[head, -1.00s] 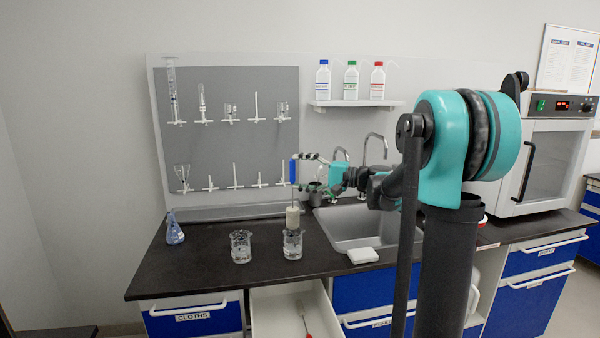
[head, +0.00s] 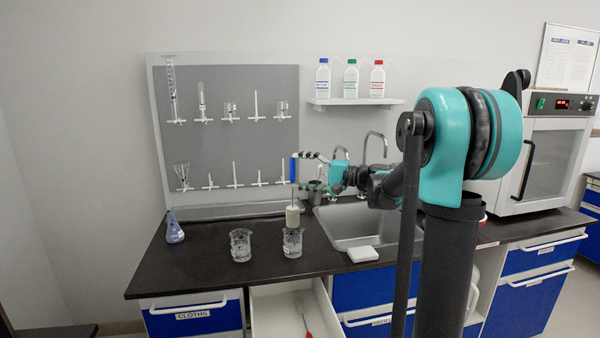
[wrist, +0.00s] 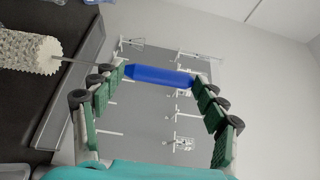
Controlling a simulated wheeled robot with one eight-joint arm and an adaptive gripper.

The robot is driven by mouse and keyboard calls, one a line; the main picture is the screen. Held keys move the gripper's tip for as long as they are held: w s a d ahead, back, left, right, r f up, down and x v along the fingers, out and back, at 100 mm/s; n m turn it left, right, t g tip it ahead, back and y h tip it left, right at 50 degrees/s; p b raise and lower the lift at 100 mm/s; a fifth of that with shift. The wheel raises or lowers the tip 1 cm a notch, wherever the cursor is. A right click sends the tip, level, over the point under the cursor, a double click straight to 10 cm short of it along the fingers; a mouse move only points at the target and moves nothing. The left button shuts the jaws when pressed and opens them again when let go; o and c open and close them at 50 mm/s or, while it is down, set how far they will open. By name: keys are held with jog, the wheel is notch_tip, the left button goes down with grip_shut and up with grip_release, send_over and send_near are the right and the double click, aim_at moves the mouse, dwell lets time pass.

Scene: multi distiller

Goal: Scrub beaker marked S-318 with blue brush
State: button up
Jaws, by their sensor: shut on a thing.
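The blue brush has a blue handle (head: 294,168) and a pale bristle head (head: 292,216). My gripper (head: 305,170) is shut on its handle and holds it upright, head down. In the wrist view the handle (wrist: 158,76) lies between the fingertips and the bristle head (wrist: 30,52) is at the left. In the head view the bristle head is at the mouth of the right beaker (head: 292,243); I cannot tell how far inside it reaches. A second beaker (head: 241,245) stands just left of it. The beakers' markings are too small to read.
A sink (head: 365,232) with taps lies right of the beakers, with a white block (head: 363,253) at its front edge. A blue flask (head: 174,229) stands at the left. An open drawer (head: 275,312) below holds a red-handled brush (head: 307,325). A pegboard (head: 230,125) stands behind.

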notch_tip(320, 180, down, 9)
jog(key=shift+f, duration=0.15)
dwell(1.2)
